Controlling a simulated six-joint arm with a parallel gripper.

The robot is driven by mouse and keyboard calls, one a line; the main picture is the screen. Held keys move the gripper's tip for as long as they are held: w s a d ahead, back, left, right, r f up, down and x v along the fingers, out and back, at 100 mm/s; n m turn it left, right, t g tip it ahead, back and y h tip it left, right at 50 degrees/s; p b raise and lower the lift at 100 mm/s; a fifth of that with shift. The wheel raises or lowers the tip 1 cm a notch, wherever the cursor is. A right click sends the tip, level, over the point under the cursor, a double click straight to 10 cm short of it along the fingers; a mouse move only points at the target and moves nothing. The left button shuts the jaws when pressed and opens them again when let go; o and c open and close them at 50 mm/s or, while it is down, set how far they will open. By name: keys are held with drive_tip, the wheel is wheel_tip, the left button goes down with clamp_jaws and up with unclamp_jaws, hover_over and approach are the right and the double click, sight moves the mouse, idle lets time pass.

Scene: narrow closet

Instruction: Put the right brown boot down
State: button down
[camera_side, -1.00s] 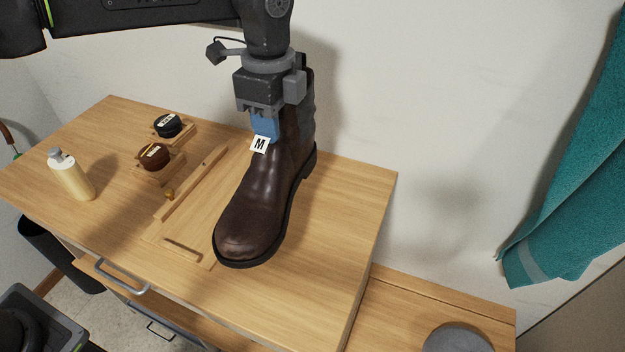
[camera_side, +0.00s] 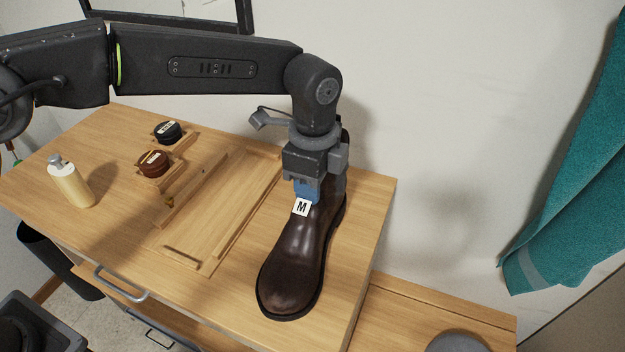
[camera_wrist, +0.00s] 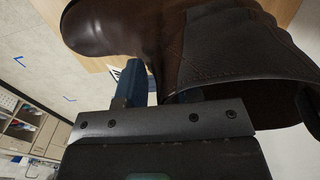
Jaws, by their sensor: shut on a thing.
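The brown boot (camera_side: 296,262) is upright at the right part of the wooden top, toe toward the camera, to the right of the shallow wooden tray. Its sole looks at or very near the surface; I cannot tell whether it touches. My gripper (camera_side: 305,192) is shut on the boot's shaft, with a blue finger and a white "M" tag showing on the near side. In the wrist view the boot (camera_wrist: 215,50) fills the upper part, its shaft opening at the right, with a blue finger of my gripper (camera_wrist: 165,92) against it.
The shallow wooden tray (camera_side: 181,255) is empty. Two round tins, one black (camera_side: 168,132) and one brown (camera_side: 155,163), sit on wooden holders at the left. A pump bottle (camera_side: 72,184) stands farther left. A teal towel (camera_side: 570,190) hangs at the right.

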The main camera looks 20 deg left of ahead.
drive_tip(key=c, duration=0.8)
unclamp_jaws()
wheel_tip(320, 180, up, 12)
drive_tip(key=shift+w+r, duration=0.1)
drive_tip(key=shift+w, duration=0.05)
